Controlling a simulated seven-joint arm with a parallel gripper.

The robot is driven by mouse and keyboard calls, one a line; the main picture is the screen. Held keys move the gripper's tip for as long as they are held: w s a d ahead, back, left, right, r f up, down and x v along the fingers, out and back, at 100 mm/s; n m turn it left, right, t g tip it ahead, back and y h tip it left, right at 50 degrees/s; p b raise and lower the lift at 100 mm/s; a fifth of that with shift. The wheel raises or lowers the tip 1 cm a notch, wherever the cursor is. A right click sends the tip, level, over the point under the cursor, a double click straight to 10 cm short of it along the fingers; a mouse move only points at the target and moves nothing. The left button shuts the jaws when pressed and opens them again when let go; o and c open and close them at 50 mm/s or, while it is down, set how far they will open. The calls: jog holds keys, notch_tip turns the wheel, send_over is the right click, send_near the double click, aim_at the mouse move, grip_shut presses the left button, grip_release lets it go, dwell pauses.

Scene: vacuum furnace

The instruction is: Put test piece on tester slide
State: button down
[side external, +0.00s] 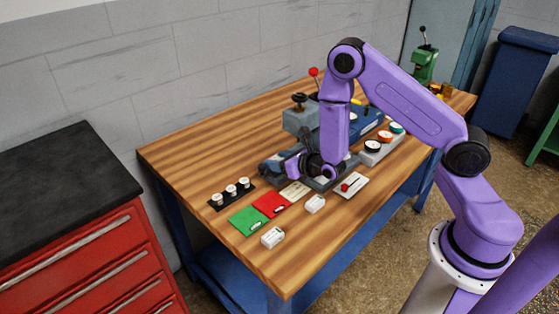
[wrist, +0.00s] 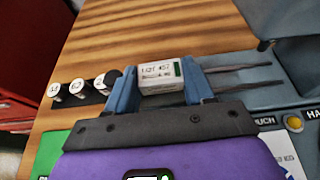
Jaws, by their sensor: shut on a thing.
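My gripper (wrist: 161,84) has its two blue fingers shut on a small white block (wrist: 162,74) with printed text that seems to read "LOT 457" and a dark green stripe. I take this block as the test piece. Two thin dark rails (wrist: 240,77) run right from beside the right finger to the grey-blue tester (wrist: 285,93). In the side view my gripper is low over the bench, in front of the tester's grey head (side external: 299,121), and my wrist hides the held block. I cannot tell whether the block touches the slide.
A dark strip with three white-topped round pieces (side external: 231,189) lies left. A green card (side external: 248,220), a red card (side external: 271,205) and two white blocks (side external: 272,237) (side external: 315,204) lie in front. A white plate with a red-knobbed tool (side external: 352,185) lies to the right.

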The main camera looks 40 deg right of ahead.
jog(key=shift+f, duration=0.15)
jog(key=c, duration=0.7)
grip_release()
jog(key=shift+v, duration=6.05)
